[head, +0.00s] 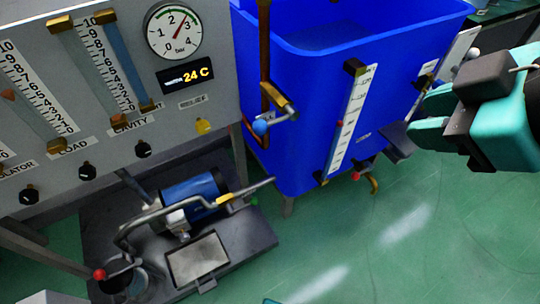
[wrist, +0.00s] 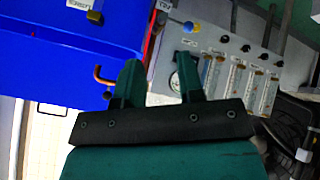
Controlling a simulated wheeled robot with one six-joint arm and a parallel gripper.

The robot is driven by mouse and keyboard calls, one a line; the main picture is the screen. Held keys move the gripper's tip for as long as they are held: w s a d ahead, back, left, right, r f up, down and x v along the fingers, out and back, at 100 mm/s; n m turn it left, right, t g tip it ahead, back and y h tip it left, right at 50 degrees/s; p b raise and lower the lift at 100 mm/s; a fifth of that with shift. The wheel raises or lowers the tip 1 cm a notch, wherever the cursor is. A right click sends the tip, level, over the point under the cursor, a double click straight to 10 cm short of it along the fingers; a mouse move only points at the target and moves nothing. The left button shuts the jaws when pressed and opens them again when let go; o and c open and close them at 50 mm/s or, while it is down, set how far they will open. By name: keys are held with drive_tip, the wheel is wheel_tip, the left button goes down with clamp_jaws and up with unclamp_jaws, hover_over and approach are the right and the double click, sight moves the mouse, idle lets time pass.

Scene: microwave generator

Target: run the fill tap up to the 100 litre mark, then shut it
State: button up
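The blue tank (head: 300,110) stands right of the panel. A tap with a blue ball handle (head: 260,127) sits on a brown pipe (head: 264,50) at the tank's left; it looks like the fill tap, and its label is unreadable. My gripper (head: 418,118) is right of the tank, away from the tap. In the wrist view its two fingers (wrist: 160,82) are apart, with nothing between them.
The panel (head: 215,40) carries a dial (head: 173,30), a 24 C display (head: 186,76) and several knobs. A pump (head: 190,195) with pipework sits on a floor plate below it. A red-handled drain tap (head: 357,175) is low on the tank. The green floor (head: 420,250) is clear in front.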

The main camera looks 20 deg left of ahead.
drive_tip(key=a+f+n+t+y+b, duration=0.25)
drive_tip(key=a+f+n+b, duration=0.3)
drive_tip(key=f+b, duration=0.5)
drive_tip(key=n+t+y+b, duration=0.2)
drive_tip(key=n+y+b, duration=0.2)
drive_tip(key=n+b, duration=0.45)
approach(272, 121)
drive_tip(key=w+a+p, duration=0.2)
drive_tip(key=p, duration=0.3)
drive_tip(key=w+a+f+m+p, duration=0.1)
drive_tip(key=w+a+p, duration=0.1)
drive_tip(key=p, duration=0.3)
drive_tip(key=w+a+f+m+p, duration=0.1)
drive_tip(key=w+a+p, duration=0.1)
drive_tip(key=a+p, duration=0.1)
drive_tip(key=shift+w+a+f+p, duration=0.15)
drive_tip(key=shift+w+a+p, duration=0.15)
drive_tip(key=shift+p, duration=0.6)
drive_tip(key=shift+s, duration=0.15)
clamp_jaws()
